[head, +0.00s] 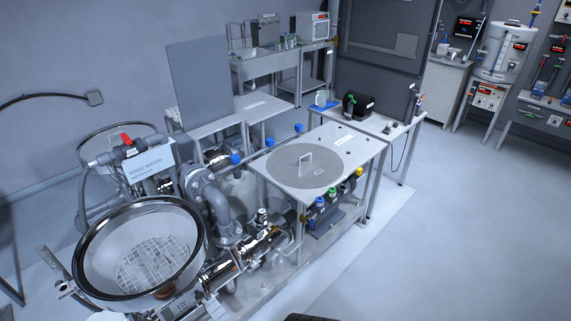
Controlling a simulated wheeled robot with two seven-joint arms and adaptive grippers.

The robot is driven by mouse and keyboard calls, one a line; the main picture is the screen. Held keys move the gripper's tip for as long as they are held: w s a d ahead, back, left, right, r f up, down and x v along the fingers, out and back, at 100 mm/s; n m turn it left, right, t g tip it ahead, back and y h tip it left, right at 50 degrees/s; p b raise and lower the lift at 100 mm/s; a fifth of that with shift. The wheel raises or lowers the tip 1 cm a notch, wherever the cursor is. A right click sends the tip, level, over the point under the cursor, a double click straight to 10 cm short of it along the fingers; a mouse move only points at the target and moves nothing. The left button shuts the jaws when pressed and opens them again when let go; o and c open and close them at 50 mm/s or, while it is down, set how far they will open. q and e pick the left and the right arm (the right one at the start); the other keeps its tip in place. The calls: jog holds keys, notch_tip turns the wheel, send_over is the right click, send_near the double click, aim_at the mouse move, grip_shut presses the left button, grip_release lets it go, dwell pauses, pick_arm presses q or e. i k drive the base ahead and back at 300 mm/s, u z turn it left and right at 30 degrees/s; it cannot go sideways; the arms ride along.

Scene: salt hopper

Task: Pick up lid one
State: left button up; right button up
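A round flat grey lid (289,170) lies on the white-topped metal table (345,144) in the middle of the head view. A pale arched handle (305,163) stands up from its centre. The lid lies flat and its whole outline shows. No number can be read on it. A large round hopper (88,262) with a shiny rim stands open at the lower left, with a grid inside. Neither of my grippers is in view.
Pipes and a shiny metal cylinder (233,265) fill the space between hopper and table. A tall grey panel (198,82) stands behind. Open floor (450,235) lies to the right.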

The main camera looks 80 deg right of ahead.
aim_at(303, 166)
jog(key=z, duration=0.1)
jog(key=i, duration=1.45)
jog(key=z, duration=3.2)
